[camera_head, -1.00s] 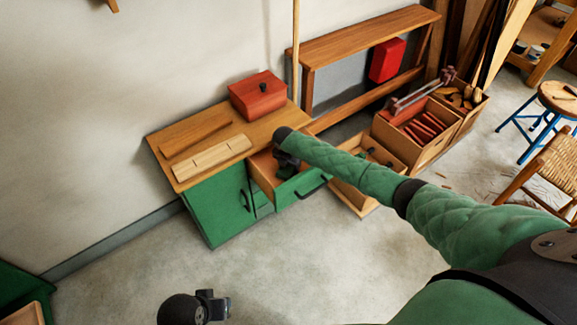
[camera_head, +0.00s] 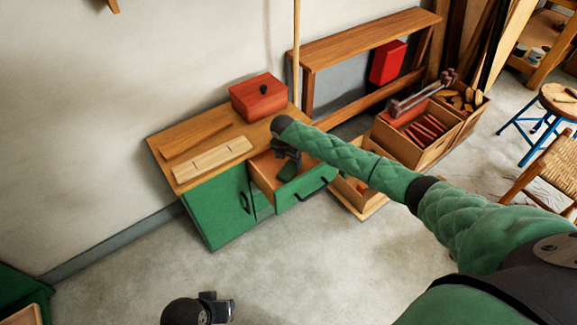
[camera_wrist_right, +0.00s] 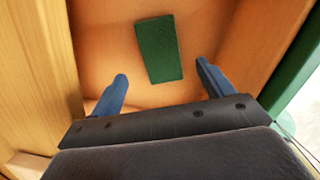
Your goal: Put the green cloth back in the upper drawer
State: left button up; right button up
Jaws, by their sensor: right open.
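The green cloth (camera_wrist_right: 160,50) is a flat dark green rectangle lying on the bottom of the open upper drawer (camera_wrist_right: 98,40). In the head view the cloth (camera_head: 288,172) shows just below my right gripper (camera_head: 286,157), inside the green-fronted drawer (camera_head: 303,190). My right gripper (camera_wrist_right: 162,72) is open in the right wrist view. Its two blue fingers stand apart, one to each side of the cloth's near end, and hold nothing. My left gripper (camera_head: 217,306) is at the bottom edge of the head view, away from the cabinet; its jaws are not clear.
A red box (camera_head: 258,98) and wooden pieces (camera_head: 212,158) are on the cabinet top (camera_head: 190,132). Wooden crates (camera_head: 420,150) stand to the right, with a low bench (camera_head: 370,38) behind. The floor before the cabinet is clear.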

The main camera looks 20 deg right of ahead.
pick_arm(q)
jog(key=shift+w+d+f, duration=0.15)
jog(key=shift+d+f, duration=0.3)
jog(key=shift+f, duration=0.1)
pick_arm(e)
jog(key=r, duration=0.4)
jog(key=shift+s+a+r, duration=0.2)
jog(key=shift+a+r, duration=0.1)
jog(key=shift+r, duration=0.1)
pick_arm(q)
jog(key=shift+r, duration=0.2)
